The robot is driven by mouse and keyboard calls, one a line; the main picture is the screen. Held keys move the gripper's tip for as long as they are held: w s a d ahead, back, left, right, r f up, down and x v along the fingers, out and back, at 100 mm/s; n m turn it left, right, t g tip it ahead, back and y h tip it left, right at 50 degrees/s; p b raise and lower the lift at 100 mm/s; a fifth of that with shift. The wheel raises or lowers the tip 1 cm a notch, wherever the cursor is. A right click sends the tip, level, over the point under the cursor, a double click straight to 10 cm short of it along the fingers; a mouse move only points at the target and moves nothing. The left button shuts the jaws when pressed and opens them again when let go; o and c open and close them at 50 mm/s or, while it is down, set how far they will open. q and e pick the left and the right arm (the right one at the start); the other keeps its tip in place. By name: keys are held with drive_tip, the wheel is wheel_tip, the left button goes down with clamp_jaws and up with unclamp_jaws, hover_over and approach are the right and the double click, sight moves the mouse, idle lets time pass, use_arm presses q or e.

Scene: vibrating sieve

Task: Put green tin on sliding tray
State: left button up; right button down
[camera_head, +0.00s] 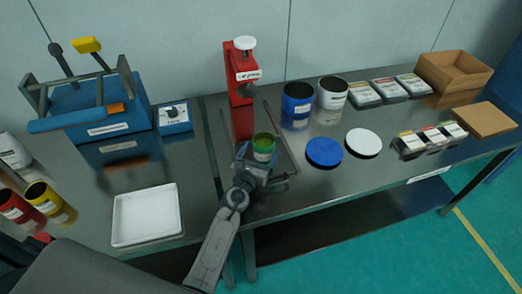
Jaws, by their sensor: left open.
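The green tin (264,150) stands upright and open-topped in front of the red press (240,100). It appears to rest on the flat metal sliding tray (285,143) at the foot of the press, though its base is partly hidden by my gripper. My left gripper (261,167) is open, low at the near side of the green tin, with its jaws close to the tin's lower part. Whether the jaws touch the tin cannot be told. My right gripper is not in view.
A blue tin (297,98) and a white tin (332,92) stand right of the press. A blue lid (324,152) and a white lid (363,142) lie nearer. A white tray (120,222) and blue machine (95,105) are left. A cardboard box (452,75) stands far right.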

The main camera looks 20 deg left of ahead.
use_arm(q)
drive_tip(key=s, duration=0.3)
drive_tip(key=s+b, duration=0.1)
drive_tip(key=s, duration=0.7)
drive_tip(key=shift+a, duration=0.35)
